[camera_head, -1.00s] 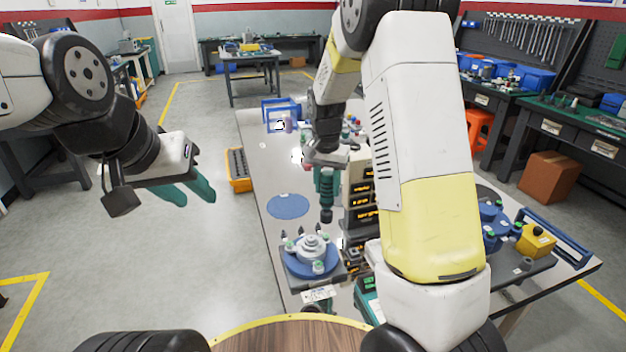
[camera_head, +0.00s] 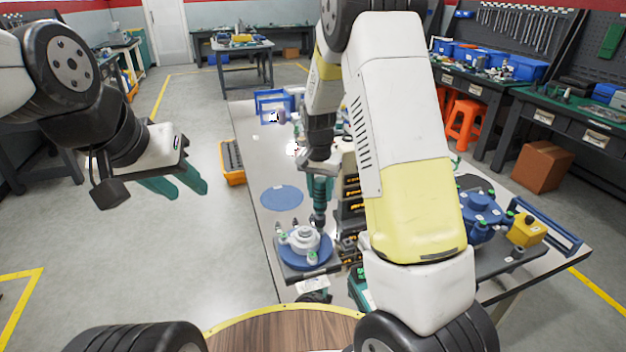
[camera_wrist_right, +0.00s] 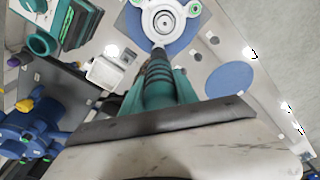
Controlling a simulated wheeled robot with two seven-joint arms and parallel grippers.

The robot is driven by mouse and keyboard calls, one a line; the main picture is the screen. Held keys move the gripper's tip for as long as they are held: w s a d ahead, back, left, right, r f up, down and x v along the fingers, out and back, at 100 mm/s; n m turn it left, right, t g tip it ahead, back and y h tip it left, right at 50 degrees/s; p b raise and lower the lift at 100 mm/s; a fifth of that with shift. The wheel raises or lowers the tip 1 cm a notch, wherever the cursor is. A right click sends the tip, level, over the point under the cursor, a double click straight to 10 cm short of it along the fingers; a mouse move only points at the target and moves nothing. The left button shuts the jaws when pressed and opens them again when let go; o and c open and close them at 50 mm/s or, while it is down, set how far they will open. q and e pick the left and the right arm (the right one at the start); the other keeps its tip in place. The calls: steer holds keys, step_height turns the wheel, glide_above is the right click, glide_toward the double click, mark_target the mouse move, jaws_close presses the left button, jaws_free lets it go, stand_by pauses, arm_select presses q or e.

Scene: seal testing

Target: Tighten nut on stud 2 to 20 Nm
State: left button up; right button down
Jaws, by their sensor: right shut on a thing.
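The test fixture (camera_head: 305,262) has a round blue base with a white flanged part (camera_head: 304,240) and several studs with green nuts around it. My right gripper (camera_head: 318,172) is shut on a dark and green cylindrical tool (camera_head: 319,196), held upright. The tool's lower end is at the back right of the flanged part; contact cannot be told. In the right wrist view the tool (camera_wrist_right: 158,85) points at the edge of the white flange (camera_wrist_right: 165,20), and its tip hides the stud there. My left gripper (camera_head: 187,186) is open and empty, left of the table.
A blue round mat (camera_head: 281,198) lies behind the fixture. A stack of dark units with orange labels (camera_head: 351,205) stands close to the tool's right.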

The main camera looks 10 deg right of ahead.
mark_target(320, 179)
steer(key=shift+f, duration=1.05)
stand_by(1.8)
steer(key=shift+r, duration=2.55)
